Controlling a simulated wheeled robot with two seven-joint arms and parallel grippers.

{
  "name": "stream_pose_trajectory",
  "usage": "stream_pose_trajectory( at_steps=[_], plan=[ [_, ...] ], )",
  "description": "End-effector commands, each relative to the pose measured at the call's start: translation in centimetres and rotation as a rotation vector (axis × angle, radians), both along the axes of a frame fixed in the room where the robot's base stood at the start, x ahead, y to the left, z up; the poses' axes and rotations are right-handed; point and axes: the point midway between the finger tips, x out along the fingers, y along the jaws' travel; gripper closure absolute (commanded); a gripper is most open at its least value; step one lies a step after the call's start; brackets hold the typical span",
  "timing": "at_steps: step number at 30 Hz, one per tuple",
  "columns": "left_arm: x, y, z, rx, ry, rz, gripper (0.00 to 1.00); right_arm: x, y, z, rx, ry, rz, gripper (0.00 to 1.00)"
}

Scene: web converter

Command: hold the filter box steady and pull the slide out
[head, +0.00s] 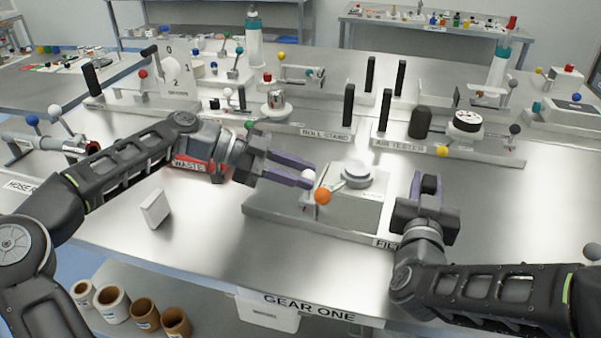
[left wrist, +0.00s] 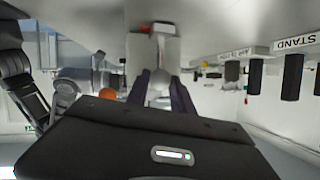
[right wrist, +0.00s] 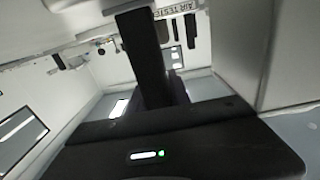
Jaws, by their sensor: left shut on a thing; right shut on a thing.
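The filter box (head: 350,212) is a pale box with a round grey cap on top, standing on a metal plate at the middle of the table. My left gripper (head: 306,178) is at its left side, its purple fingers shut on a white ball knob (head: 308,174). The knob also shows between the fingers in the left wrist view (left wrist: 160,84). An orange ball (head: 322,195) on a lever sits close beside the fingers. My right gripper (head: 428,192) is right of the box, shut on an upright black handle (right wrist: 145,60). The handle's foot and the slide's body are hidden.
A small white block (head: 155,209) stands on the table at the left. Behind are the roll stand (head: 325,130) and the air tester (head: 480,150). A red waste tray (head: 195,166) lies behind my left arm.

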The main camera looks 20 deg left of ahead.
Motion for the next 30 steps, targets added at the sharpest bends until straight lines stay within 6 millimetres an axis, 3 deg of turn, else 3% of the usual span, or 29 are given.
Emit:
stream_pose_trajectory(
  at_steps=[1, 14, 17, 24, 30],
  plan=[
    [0.0, 0.0, -0.1, 0.000, 0.000, 0.001, 1.00, -0.2, -0.2, -1.4, -0.004, 0.031, -0.001, 1.00],
    [0.1, 0.4, -0.1, -0.001, -0.001, 0.002, 1.00, -0.2, -0.2, -1.4, -0.004, 0.031, -0.001, 1.00],
    [0.3, 1.9, -0.1, -0.002, 0.000, 0.005, 1.00, -0.2, -0.2, -1.4, -0.004, 0.031, -0.001, 1.00],
    [0.7, 7.4, -0.1, -0.002, 0.000, 0.007, 1.00, -0.1, -0.2, -1.4, -0.004, 0.031, -0.002, 1.00],
    [0.7, 9.1, -0.1, 0.000, -0.001, 0.005, 1.00, -0.1, -0.3, -1.4, -0.004, 0.031, -0.003, 1.00]
  ],
)
